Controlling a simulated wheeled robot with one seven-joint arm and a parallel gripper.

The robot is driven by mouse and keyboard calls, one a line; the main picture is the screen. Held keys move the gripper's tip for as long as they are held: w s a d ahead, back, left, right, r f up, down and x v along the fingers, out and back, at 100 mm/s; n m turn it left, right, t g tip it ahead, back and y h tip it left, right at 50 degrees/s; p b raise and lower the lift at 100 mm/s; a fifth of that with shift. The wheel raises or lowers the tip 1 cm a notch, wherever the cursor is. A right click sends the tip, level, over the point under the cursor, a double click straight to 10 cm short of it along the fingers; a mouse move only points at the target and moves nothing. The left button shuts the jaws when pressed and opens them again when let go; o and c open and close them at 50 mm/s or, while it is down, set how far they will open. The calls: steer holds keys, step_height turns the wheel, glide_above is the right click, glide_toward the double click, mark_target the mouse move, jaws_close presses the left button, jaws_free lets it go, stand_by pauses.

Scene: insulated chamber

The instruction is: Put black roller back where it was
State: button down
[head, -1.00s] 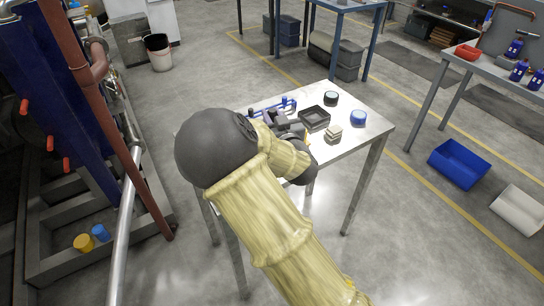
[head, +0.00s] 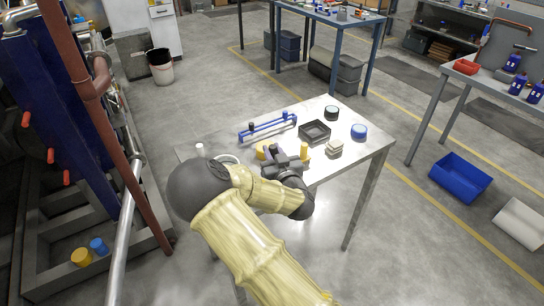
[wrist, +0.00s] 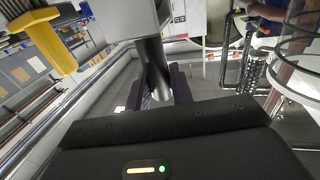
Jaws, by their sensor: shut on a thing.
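Most of the roller is hidden in the head view. A yellow piece (wrist: 45,38) shows at upper left in the wrist view. A blue rack (head: 268,127) with two black knobs stands behind my gripper, apart from it.
A black tray (head: 314,132), a black-topped roll (head: 331,113), a blue roll (head: 358,131) and a beige stack (head: 334,147) occupy the right side of the table. A white cylinder (head: 200,149) and a pale ring (head: 228,158) are at left. Pipes stand farther left.

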steer(key=shift+f, duration=0.9)
steer(key=c, duration=1.2)
jaws_free()
steer(key=shift+c, duration=0.2)
steer(key=p+v, duration=0.5)
steer(key=v, duration=0.7)
steer(key=shift+p, duration=0.35)
